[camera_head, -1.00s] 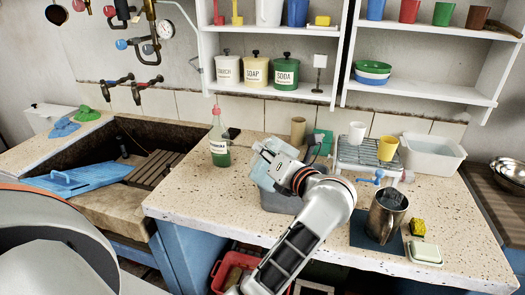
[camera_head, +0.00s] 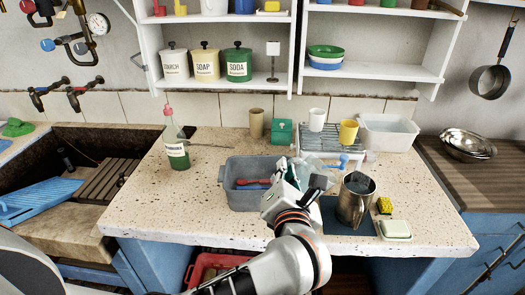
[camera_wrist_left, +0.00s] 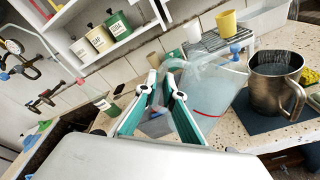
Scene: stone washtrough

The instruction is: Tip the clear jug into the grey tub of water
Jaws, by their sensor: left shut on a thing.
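The clear jug (camera_head: 320,170) is see-through and hangs off the right side of my left gripper (camera_head: 301,181). It shows more plainly in the left wrist view (camera_wrist_left: 208,92), with a red line near one edge. My left gripper's teal-padded fingers (camera_wrist_left: 163,100) are shut on its handle side. I cannot tell the jug's exact tilt, or whether it holds water. The grey tub (camera_head: 233,201) stands on the counter just left of the gripper, with a red object inside. The arm hides its right front corner. My right gripper is not in view.
A steel mug (camera_head: 354,203) on a dark mat stands close right of the jug. Behind are a wire rack (camera_head: 333,142), a yellow cup (camera_head: 348,132) and a white basin (camera_head: 390,133). A green-filled bottle (camera_head: 177,150) stands left; counter in front of it is clear.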

